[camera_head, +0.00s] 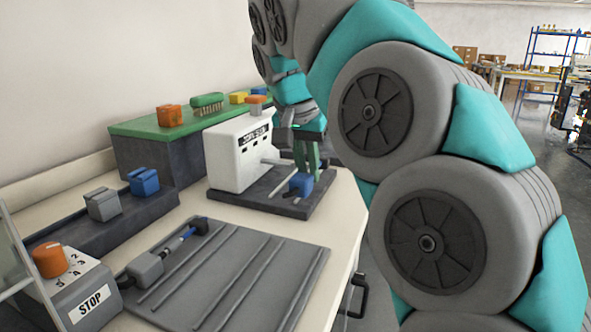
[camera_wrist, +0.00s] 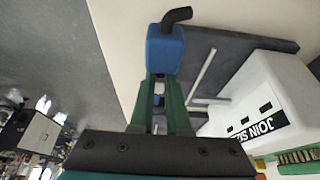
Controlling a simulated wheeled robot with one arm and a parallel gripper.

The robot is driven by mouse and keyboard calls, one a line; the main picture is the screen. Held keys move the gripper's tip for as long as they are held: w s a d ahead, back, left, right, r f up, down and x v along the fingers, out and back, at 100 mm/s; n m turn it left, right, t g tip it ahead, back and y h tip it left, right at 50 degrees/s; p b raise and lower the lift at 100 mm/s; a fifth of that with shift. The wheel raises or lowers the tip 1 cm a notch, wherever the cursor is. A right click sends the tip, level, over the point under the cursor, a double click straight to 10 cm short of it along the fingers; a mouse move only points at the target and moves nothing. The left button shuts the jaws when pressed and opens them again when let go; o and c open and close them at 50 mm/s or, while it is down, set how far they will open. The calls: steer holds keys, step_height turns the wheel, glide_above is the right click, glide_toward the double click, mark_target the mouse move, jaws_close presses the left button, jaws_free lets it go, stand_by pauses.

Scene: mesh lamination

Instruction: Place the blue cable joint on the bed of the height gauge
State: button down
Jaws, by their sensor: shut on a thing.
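The blue cable joint (camera_head: 300,184) is a small blue block; in the wrist view (camera_wrist: 165,50) a black bent cable stub sticks out of its end. My gripper (camera_head: 306,155) points down with its green fingers shut on the joint. The height gauge is a white box (camera_head: 236,152) lettered on its front, with a dark flat bed (camera_head: 262,198) and a thin light rod at its side. The joint is low over the right part of the bed. I cannot tell whether it touches the bed. The gauge also shows in the wrist view (camera_wrist: 262,95).
A grey ribbed mat (camera_head: 235,275) with a grey-and-blue cable piece lies in front. A dark stepped rack at left holds a grey block (camera_head: 102,204) and another blue block (camera_head: 144,181). A green-topped block (camera_head: 150,128) carries small parts. A STOP box (camera_head: 75,290) is front left.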

steer(key=w+a, duration=0.1)
steer(key=w, duration=0.1)
steer(key=w+p, duration=0.1)
steer(key=w, duration=0.2)
steer(key=w+a+p, duration=0.1)
steer(key=w, duration=0.2)
steer(key=shift+a+f, duration=0.3)
steer(key=shift+f, duration=1.85)
steer(key=shift+f, duration=0.15)
steer(key=c, duration=1.2)
jaws_free()
steer(key=shift+o, duration=0.2)
steer(key=v, duration=0.7)
steer(key=shift+r, duration=0.45)
